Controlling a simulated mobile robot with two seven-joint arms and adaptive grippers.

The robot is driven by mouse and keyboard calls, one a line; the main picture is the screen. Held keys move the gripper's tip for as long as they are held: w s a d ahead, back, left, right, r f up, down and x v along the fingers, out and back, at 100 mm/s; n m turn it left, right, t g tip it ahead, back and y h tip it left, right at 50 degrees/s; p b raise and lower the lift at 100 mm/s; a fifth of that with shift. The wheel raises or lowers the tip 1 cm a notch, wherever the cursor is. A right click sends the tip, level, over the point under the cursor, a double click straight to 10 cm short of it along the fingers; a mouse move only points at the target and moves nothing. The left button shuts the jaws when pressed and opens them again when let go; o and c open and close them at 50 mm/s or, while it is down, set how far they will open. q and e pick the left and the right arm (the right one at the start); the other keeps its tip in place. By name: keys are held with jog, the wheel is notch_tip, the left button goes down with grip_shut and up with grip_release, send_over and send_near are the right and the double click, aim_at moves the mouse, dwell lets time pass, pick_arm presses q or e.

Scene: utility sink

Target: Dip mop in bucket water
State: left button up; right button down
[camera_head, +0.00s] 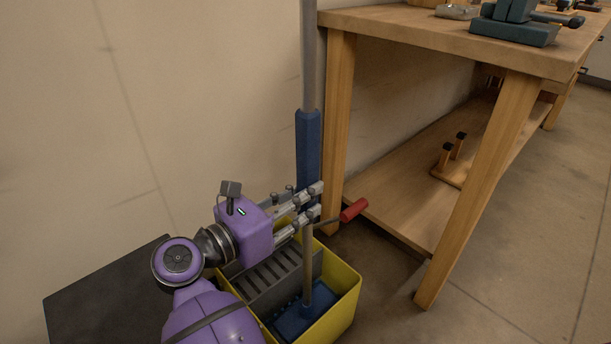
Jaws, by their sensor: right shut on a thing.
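The mop stands upright. It has a grey pole, a blue sleeve (307,148), a thinner grey lower rod and a flat blue head (297,319). The head is inside the yellow bucket (340,308), low between its walls. I cannot tell whether it touches the bottom, and no water surface can be made out. My right gripper (314,202), on a purple arm, is shut on the mop around the lower end of the blue sleeve, above the bucket. My left gripper is not in view.
A grey slotted wringer (268,275) sits in the bucket's left part, and a red-gripped lever (353,209) sticks out to the right. A wooden workbench (420,28) with a lower shelf stands close at right. A dark flat panel (100,295) lies at left. Floor is clear at far right.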

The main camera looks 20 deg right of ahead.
aim_at(300, 115)
notch_tip(300, 115, up, 6)
jog(key=p, duration=0.3)
jog(key=shift+r, duration=0.25)
notch_tip(300, 115, up, 10)
jog(key=p, duration=0.5)
jog(key=shift+r, duration=0.25)
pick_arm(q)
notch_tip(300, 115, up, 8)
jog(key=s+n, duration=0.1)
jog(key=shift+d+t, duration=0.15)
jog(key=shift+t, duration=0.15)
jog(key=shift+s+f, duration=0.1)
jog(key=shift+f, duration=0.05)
pick_arm(e)
jog(key=shift+f, duration=0.15)
